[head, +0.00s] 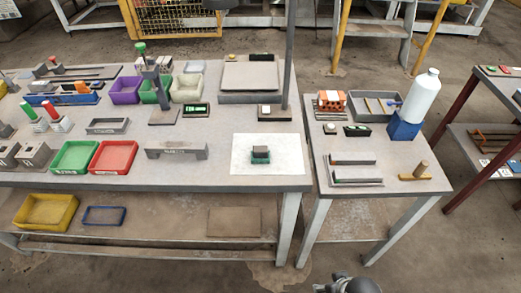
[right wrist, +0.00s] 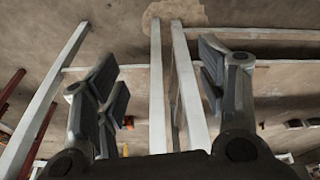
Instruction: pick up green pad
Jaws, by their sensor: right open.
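A small dark green block with a grey-brown top (head: 260,155) sits on a white sheet (head: 240,168) near the front right of the large table; it is the likeliest green pad, but it is too small to be sure. My right gripper (right wrist: 158,95) is open and empty in the right wrist view, with its fingers wide apart. Only the tip of a dark grey part of mine shows at the bottom edge of the head view, in front of the tables and well away from the block. My left gripper is not in view.
The large grey table (head: 220,172) holds a green tray (head: 75,157), a red tray (head: 113,157) and a grey bracket (head: 176,151). The smaller table (head: 395,160) to the right holds an orange hollow brick (head: 331,101) and a white bottle (head: 423,95). A floor gap separates it from the rack at far right.

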